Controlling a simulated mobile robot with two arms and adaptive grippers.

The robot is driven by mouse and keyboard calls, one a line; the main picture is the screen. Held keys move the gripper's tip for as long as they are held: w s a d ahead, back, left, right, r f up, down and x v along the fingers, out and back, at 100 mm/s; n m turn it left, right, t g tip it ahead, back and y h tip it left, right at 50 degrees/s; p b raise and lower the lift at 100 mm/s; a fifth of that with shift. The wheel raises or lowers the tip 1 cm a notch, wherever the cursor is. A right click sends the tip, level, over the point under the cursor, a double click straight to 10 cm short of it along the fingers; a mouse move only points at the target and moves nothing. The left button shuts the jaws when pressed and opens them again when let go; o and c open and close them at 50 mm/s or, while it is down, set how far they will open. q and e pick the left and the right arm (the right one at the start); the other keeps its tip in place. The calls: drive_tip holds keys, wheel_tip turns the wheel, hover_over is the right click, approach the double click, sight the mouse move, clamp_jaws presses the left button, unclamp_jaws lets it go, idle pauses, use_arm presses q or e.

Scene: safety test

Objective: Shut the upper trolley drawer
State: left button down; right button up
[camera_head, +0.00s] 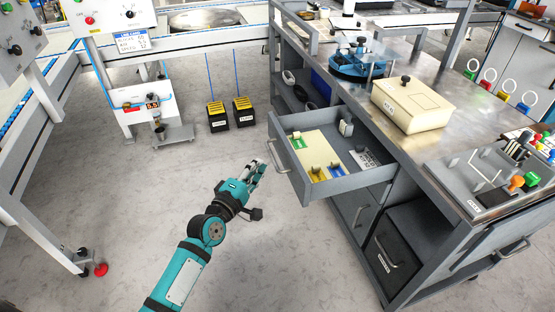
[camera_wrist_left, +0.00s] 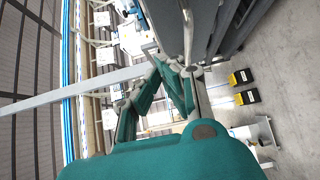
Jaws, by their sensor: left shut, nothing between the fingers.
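The upper trolley drawer (camera_head: 345,187) is pulled well out from the left side of the grey trolley. Its front, with a bar handle (camera_head: 277,157), faces left. It holds a cream block, small green, yellow and blue items and a labelled plate. My left gripper (camera_head: 257,168) is shut and empty, just to the left of the drawer front and close to its handle. Whether they touch cannot be told. The left wrist view shows my teal gripper fingers (camera_wrist_left: 172,75) in front of grey trolley surfaces. My right gripper is in neither view.
The trolley top (camera_head: 440,72) carries a cream box (camera_head: 411,103), a blue round fixture (camera_head: 357,62) and a tray (camera_head: 480,178) of tools. A lower black drawer (camera_head: 392,250) is below. Two black-yellow boxes (camera_head: 218,117) stand on the floor.

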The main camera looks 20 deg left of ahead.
sight(277, 166)
use_arm(q)
drive_tip(key=w+d, duration=0.2)
drive_tip(key=w, duration=0.1)
drive_tip(key=w+d, duration=0.1)
drive_tip(key=w, duration=0.1)
drive_tip(key=shift+f+b, duration=0.1)
drive_tip(key=shift+b, duration=0.2)
drive_tip(key=shift+w+d, duration=0.35)
drive_tip(key=shift+d, duration=0.15)
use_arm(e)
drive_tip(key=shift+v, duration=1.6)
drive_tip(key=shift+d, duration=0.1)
